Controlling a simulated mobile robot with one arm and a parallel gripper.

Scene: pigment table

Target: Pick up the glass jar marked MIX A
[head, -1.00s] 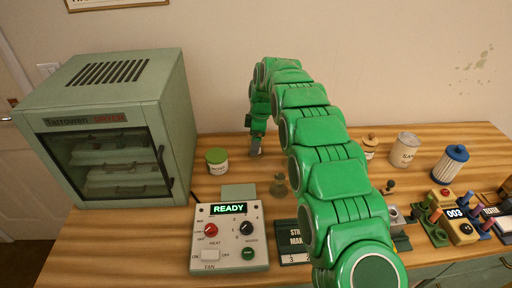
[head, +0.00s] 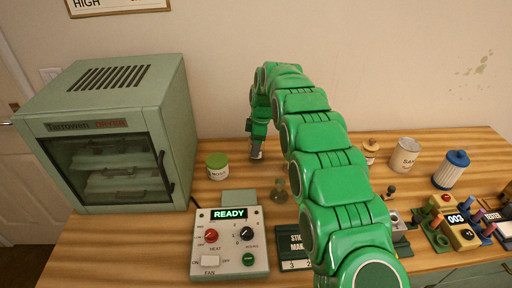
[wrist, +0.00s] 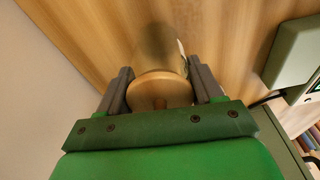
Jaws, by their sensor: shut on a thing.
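My gripper (wrist: 164,92) is shut on a jar (wrist: 158,45) with a round tan lid (wrist: 158,91). In the wrist view, one dark finger presses on each side of it. The jar's body looks like glass, and a pale label edge shows on its right side. The writing on the label cannot be read from here. In the head view, my gripper (head: 256,153) points down at the back of the table, right of a green-lidded jar (head: 217,167). The held jar is too small there to make out clearly.
The dryer cabinet (head: 110,140) stands at the left, with a control box (head: 229,242) in front. A small glass vessel (head: 280,191) stands near the middle. A tan-lidded jar (head: 370,151), a white can (head: 404,155) and a blue-lidded container (head: 451,169) stand at the right.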

